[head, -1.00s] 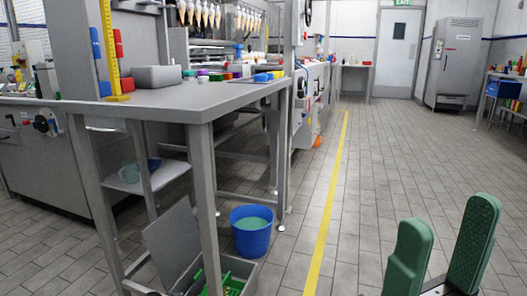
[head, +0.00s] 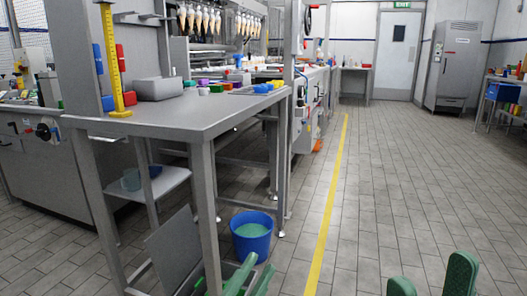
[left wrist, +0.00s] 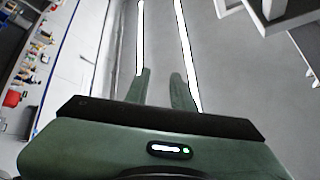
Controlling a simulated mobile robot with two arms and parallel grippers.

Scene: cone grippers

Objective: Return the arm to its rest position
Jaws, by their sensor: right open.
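My left gripper (head: 252,276) shows at the bottom of the head view, in front of the blue bucket, as two green fingers. In the left wrist view its fingers (left wrist: 160,90) stand apart with nothing between them, so it is open and empty. My right gripper (head: 431,278) shows only by its green fingertips at the bottom right of the head view. The fingertips are apart and nothing is seen between them. The rest of both arms is out of the head view.
The tiled floor right of the yellow line (head: 328,220) is clear.

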